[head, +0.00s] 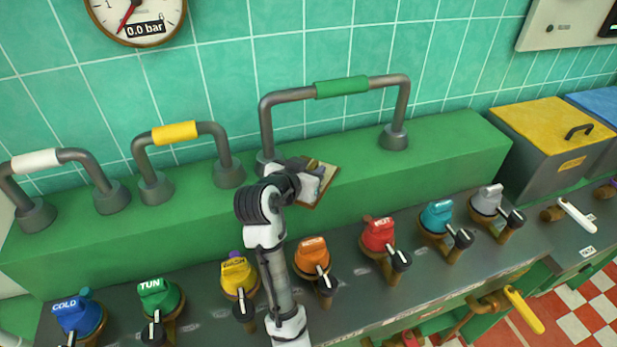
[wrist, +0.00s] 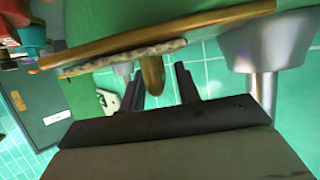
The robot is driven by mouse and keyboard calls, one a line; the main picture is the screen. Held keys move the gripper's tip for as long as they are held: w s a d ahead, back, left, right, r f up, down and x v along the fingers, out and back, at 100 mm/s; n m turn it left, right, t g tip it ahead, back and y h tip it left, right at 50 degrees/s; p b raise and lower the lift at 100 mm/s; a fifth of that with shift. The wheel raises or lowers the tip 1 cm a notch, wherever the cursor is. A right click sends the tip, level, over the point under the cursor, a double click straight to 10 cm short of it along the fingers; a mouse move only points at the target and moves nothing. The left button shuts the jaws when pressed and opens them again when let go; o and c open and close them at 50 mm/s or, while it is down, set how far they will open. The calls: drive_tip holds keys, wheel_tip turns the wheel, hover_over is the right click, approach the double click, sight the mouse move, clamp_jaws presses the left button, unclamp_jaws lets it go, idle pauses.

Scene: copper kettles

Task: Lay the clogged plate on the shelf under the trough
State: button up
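The clogged plate (head: 323,188) shows in the head view as a small tilted board with a copper-brown edge, at my gripper (head: 311,176) in front of the green ledge. In the wrist view the plate (wrist: 210,25) is nearly edge-on across the top, with a brown rim and a rough grey crust along one face. A brass handle (wrist: 152,75) sticks out from it between the two dark fingers of my gripper (wrist: 160,82). The fingers appear shut on this handle, though the contact is partly hidden. I cannot make out the trough or the shelf under it for certain.
A large pipe with a green sleeve (head: 342,88) arches behind my gripper from the green ledge (head: 110,235). Several coloured valve taps, including an orange one (head: 312,255) and a red one (head: 379,235), line the grey counter. A yellow-lidded bin (head: 552,130) stands right.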

clamp_jaws()
drive_tip(key=shift+r, duration=0.1)
idle(1.1)
